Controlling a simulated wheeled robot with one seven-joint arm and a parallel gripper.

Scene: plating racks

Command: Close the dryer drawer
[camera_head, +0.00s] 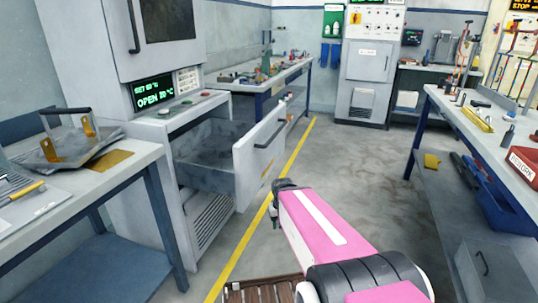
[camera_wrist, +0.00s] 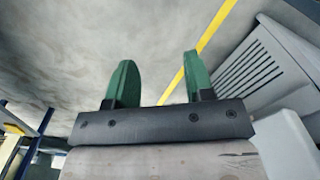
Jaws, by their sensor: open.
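The dryer drawer (camera_head: 220,175) is pulled out of the grey dryer cabinet, and its inside looks empty. Its white front panel (camera_head: 252,160) carries a dark bar handle (camera_head: 269,133). The dryer display (camera_head: 153,92) reads "OPEN". My pink arm reaches forward from the bottom, to the right of the drawer front and apart from it. In the wrist view my gripper (camera_wrist: 158,85) has two green fingers spread apart with nothing between them. A louvered grey panel (camera_wrist: 250,72) shows to their right. The drawer handle is not clearly visible in the wrist view.
A left bench (camera_head: 75,165) holds a metal plate with a handle. A right bench (camera_head: 480,125) carries tools and a red bin (camera_head: 525,165). The floor aisle (camera_head: 350,165) between is clear, with a yellow line (camera_head: 300,150). A wooden slatted item (camera_head: 262,290) is at the bottom.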

